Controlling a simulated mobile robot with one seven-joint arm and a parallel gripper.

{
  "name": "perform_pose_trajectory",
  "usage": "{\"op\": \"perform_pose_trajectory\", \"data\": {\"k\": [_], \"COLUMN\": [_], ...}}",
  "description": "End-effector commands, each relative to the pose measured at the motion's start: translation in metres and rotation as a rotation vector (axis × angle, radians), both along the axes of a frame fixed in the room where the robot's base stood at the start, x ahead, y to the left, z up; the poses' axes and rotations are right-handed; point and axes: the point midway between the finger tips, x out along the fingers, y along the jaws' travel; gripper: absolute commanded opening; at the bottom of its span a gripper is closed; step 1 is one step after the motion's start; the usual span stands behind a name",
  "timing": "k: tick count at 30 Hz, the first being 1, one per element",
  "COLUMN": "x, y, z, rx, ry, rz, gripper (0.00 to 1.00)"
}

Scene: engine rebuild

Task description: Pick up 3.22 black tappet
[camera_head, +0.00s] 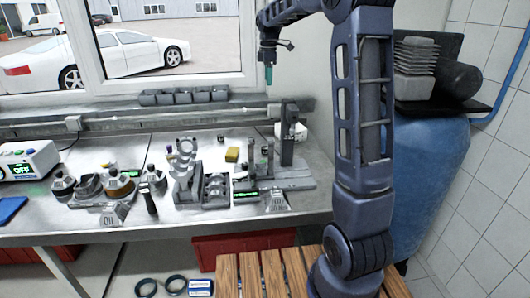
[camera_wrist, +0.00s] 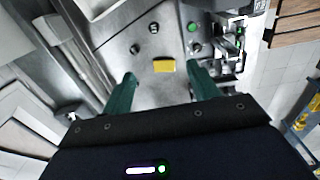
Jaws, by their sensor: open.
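My gripper is high above the bench in the head view (camera_head: 268,76). In the wrist view it is open and empty (camera_wrist: 164,82), with its green fingers apart. Small dark cylindrical parts stand on the bench beyond the fingers. One is at the upper middle (camera_wrist: 153,28) and another is a little left of it (camera_wrist: 135,49). A small dark part also shows in the head view (camera_head: 221,139), behind the yellow block. Labels are too small to read, so I cannot tell which part is the 3.22 black tappet.
A yellow block (camera_wrist: 164,66) lies near the dark parts; it also shows in the head view (camera_head: 232,154). A part with a green top (camera_wrist: 192,27) stands to the right. The engine block (camera_head: 216,189), a tall stand (camera_head: 287,135) and grey bins (camera_head: 184,97) are around.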

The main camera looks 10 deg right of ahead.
Motion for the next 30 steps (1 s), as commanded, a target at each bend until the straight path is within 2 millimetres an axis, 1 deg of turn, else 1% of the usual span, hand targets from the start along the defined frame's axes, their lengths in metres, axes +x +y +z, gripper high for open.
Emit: {"op": "perform_pose_trajectory", "data": {"k": [1, 4, 11, 12, 16, 20, 21, 23, 27, 30], "x": [0.005, 0.013, 0.027, 0.028, 0.027, 0.026, 0.026, 0.026, 0.026, 0.026], "y": [0.003, 0.007, 0.014, 0.014, 0.013, 0.014, 0.014, 0.014, 0.014, 0.014], "z": [-0.004, -0.008, -0.017, -0.021, -0.048, -0.081, -0.093, -0.112, -0.164, -0.197], "rx": [-0.001, -0.003, -0.005, -0.005, -0.006, -0.006, -0.006, -0.006, -0.006, -0.007], "ry": [0.006, 0.012, 0.027, 0.030, 0.030, 0.031, 0.032, 0.033, 0.034, 0.033], "rz": [0.018, 0.049, 0.105, 0.113, 0.110, 0.110, 0.110, 0.110, 0.109, 0.108], "gripper": [0.60, 0.60, 0.60, 0.60, 0.60, 0.60, 0.60, 0.60, 0.60, 0.60]}}
